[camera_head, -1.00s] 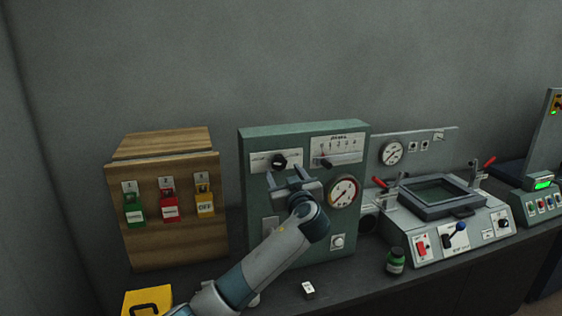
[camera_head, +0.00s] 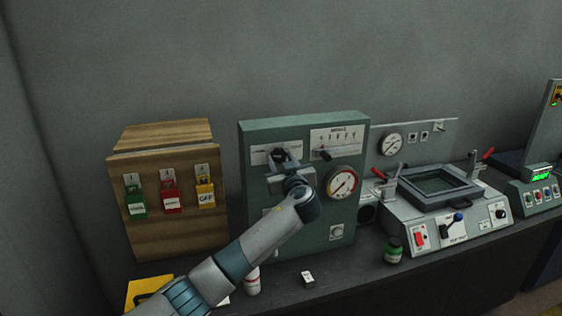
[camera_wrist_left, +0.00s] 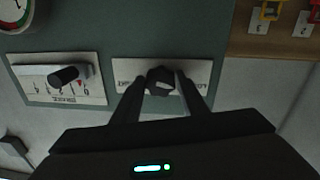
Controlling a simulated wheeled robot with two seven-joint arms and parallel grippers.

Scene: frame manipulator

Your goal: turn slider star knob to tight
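The black star knob (camera_head: 279,155) sits on a white label plate at the upper left of the green machine panel. In the left wrist view the knob (camera_wrist_left: 161,80) lies between my fingertips, on its plate. My left gripper (camera_head: 284,164) is in front of the panel, at the knob. In the left wrist view its two fingers (camera_wrist_left: 163,84) stand apart on either side of the knob. I cannot tell whether they touch it. The plate's small print is unclear. My right gripper is not in view.
A slider with a black handle (camera_head: 325,154) is right of the knob, above a round gauge (camera_head: 342,183). A wooden switch box (camera_head: 165,225) stands left. A green bottle (camera_head: 393,250) and small white-topped block (camera_head: 307,279) are on the bench. A press machine (camera_head: 440,225) stands right.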

